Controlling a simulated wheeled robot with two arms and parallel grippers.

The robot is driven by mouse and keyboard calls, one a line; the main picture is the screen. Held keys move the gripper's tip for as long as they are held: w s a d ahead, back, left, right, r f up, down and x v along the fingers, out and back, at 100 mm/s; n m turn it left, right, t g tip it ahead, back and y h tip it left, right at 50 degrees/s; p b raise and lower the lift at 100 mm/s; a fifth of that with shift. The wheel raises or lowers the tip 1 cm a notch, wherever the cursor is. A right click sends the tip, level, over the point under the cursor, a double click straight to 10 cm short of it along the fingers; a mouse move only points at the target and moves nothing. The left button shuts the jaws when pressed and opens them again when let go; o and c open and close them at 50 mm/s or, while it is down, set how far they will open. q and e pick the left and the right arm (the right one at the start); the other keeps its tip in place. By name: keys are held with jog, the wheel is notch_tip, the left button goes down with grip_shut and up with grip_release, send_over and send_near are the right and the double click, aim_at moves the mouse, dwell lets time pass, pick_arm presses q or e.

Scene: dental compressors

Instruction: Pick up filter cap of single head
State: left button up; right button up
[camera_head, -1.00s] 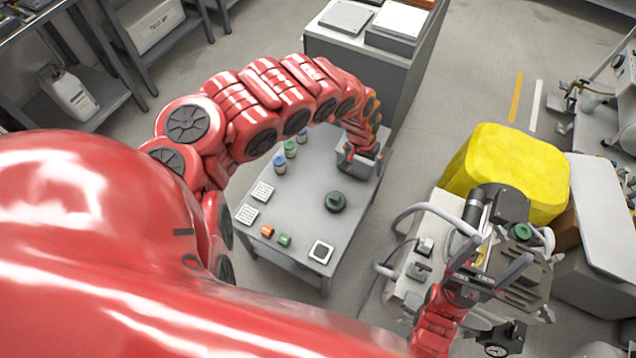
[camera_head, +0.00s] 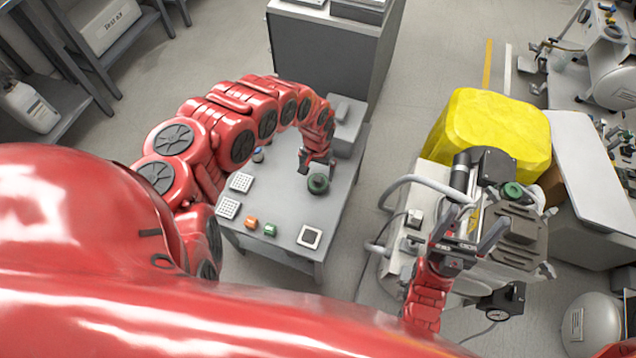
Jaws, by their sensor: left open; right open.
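A round dark green cap (camera_head: 318,184) lies on the small grey table (camera_head: 335,210). My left gripper (camera_head: 315,166) is open, just behind and above this cap; whether it touches the cap I cannot tell. A second round green cap (camera_head: 512,191) sits on top of the compressor unit (camera_head: 400,272) at the right. My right gripper (camera_head: 477,225) is open and empty over the compressor, left of and nearer than that second cap. Its fingers point up in the picture. Which cap belongs to the single head I cannot tell.
The table also holds a grey box (camera_head: 345,128), white grid trays (camera_head: 241,182), an orange block (camera_head: 250,222), a green block (camera_head: 270,229) and a white-framed square (camera_head: 310,236). Floor is clear between table and compressor.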

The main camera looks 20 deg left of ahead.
pick_arm(q)
jog(key=f, duration=0.3)
jog(key=shift+d+f, duration=0.25)
jog(key=shift+a+f+b, duration=0.1)
jog(key=shift+f+b, duration=0.25)
jog(key=shift+f, duration=0.4)
jog(key=c, duration=1.1)
